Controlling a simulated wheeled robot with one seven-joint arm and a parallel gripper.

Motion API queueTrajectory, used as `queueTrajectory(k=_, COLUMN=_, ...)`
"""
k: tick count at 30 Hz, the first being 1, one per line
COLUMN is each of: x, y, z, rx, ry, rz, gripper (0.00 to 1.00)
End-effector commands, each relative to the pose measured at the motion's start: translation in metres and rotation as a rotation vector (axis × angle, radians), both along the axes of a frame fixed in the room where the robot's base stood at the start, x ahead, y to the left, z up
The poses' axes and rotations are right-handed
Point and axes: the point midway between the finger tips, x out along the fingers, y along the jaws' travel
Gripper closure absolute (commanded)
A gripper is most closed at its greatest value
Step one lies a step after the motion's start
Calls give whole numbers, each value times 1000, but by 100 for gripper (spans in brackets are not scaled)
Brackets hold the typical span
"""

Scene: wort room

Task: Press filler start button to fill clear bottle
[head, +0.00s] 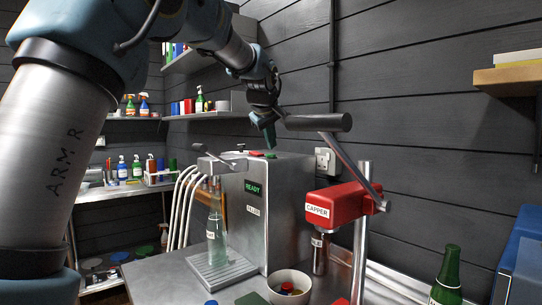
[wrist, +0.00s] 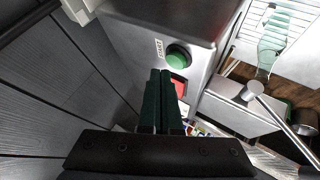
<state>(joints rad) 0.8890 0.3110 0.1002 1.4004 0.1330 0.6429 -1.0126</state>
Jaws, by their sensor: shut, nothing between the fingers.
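The filler (head: 290,215) is a metal box with a lit green READY display (head: 255,188). The clear bottle (head: 216,235) stands upright on its drip tray (head: 225,270), below the spout. It also shows in the wrist view (wrist: 270,48); its fill level is unclear. On the filler's top, the round green start button (wrist: 178,56) sits beside a START label (wrist: 159,48), with a red button (wrist: 181,88) near it, partly behind my fingers. My gripper (head: 270,147) is shut and empty, pointing down over the filler's top. In the wrist view its fingertips (wrist: 160,72) appear just beside the green button; contact cannot be told.
A red capper (head: 345,203) on a metal post stands right of the filler, its lever reaching toward my gripper. A bowl of caps (head: 290,286) and a green bottle (head: 447,278) are in front. Hoses (head: 184,205) run left of the filler. A dark plank wall (head: 430,110) is behind.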

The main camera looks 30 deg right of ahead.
Motion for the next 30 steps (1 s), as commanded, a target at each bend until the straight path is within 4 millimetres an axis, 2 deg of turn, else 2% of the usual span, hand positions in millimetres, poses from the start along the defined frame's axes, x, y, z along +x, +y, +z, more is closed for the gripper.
queueTrajectory(k=10, x=0, y=0, z=-9, rx=0, ry=0, rz=0, gripper=100)
queueTrajectory(k=30, x=0, y=0, z=-12, rx=0, ry=0, rz=0, gripper=100)
